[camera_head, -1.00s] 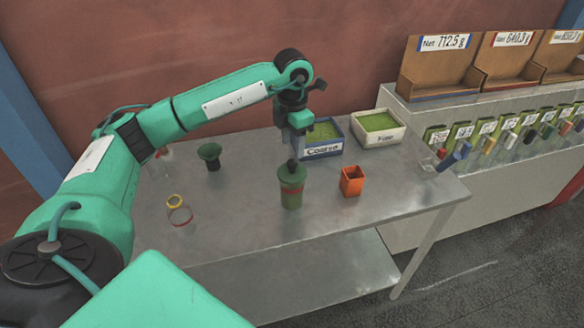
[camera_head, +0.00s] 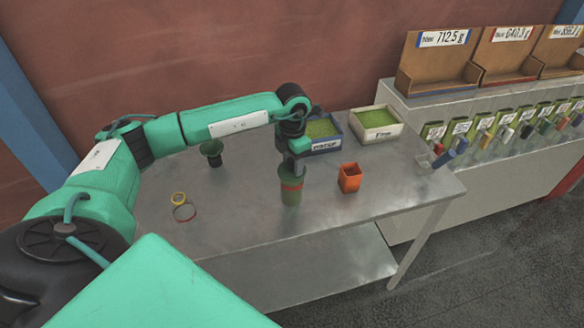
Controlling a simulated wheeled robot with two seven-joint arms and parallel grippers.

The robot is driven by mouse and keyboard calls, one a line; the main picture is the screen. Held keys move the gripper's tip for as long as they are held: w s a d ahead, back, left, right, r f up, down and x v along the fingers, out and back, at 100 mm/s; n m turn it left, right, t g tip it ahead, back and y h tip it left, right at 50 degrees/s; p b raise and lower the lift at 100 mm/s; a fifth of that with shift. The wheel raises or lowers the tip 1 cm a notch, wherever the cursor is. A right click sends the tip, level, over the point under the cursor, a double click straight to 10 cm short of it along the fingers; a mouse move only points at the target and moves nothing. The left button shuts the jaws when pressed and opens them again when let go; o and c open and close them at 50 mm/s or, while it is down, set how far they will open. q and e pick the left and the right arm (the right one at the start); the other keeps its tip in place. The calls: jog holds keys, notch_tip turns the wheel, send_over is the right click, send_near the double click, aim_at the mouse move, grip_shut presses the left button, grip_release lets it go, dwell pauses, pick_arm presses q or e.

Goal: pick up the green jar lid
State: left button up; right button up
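A green jar with a red band (camera_head: 291,190) stands upright on the metal table, with its green lid (camera_head: 291,172) on top. My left gripper (camera_head: 292,162) points down directly over the lid and hides its knob. The fingers are small and partly hidden here, so I cannot tell whether they are open or shut on the knob. My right gripper is not in view.
An orange square cup (camera_head: 349,178) stands right of the jar. The Coarse bin (camera_head: 326,146) and Fine bin (camera_head: 377,136) stand behind. A green funnel (camera_head: 211,148) and a clear ring-topped container (camera_head: 183,210) are at left. The table front (camera_head: 250,235) is clear.

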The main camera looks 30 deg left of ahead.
pick_arm(q)
jog(key=c, duration=0.9)
jog(key=shift+r, duration=0.15)
